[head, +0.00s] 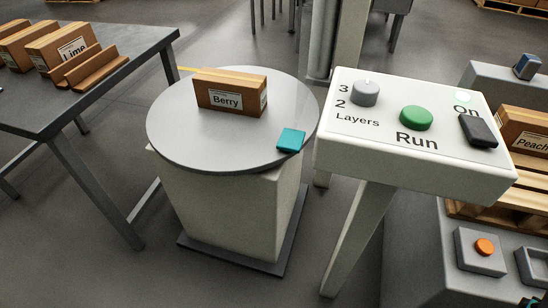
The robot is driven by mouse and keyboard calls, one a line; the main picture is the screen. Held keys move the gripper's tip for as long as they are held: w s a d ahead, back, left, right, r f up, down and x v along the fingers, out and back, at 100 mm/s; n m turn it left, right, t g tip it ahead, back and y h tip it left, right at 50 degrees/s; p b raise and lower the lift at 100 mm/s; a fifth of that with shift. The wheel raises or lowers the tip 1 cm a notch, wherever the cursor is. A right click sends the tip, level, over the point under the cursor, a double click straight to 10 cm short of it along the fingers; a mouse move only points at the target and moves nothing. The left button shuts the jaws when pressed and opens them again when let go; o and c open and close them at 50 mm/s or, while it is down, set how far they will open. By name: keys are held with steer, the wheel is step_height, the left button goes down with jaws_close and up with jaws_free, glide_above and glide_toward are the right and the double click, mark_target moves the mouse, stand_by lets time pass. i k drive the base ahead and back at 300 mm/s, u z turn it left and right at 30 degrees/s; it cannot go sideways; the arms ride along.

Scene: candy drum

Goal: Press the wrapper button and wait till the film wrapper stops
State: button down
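The wrapper's control panel (340,150) is a white slanted box on a leg, right of centre. It bears a round green button (416,117) labelled Run, a grey Layers knob (366,93) beside the numbers 3 and 2, and a black switch (479,131) below the word On. A pale greenish lamp (463,96) sits above that word. Left of the panel, a round grey turntable (190,140) on a pale base carries a brown Berry box (230,92). No film shows clearly on the box. My gripper is not recognisable in view.
A flat teal piece (291,140) lies at the turntable's right edge. A dark table (130,75) with Lime boxes stands left. A Peach box (524,140) on a pallet and an orange button (485,246) on a grey box are right. Open floor lies front left.

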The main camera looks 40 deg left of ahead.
mark_target(414, 118)
steer(key=u, duration=1.85)
steer(key=k, duration=0.9)
steer(key=z, duration=0.35)
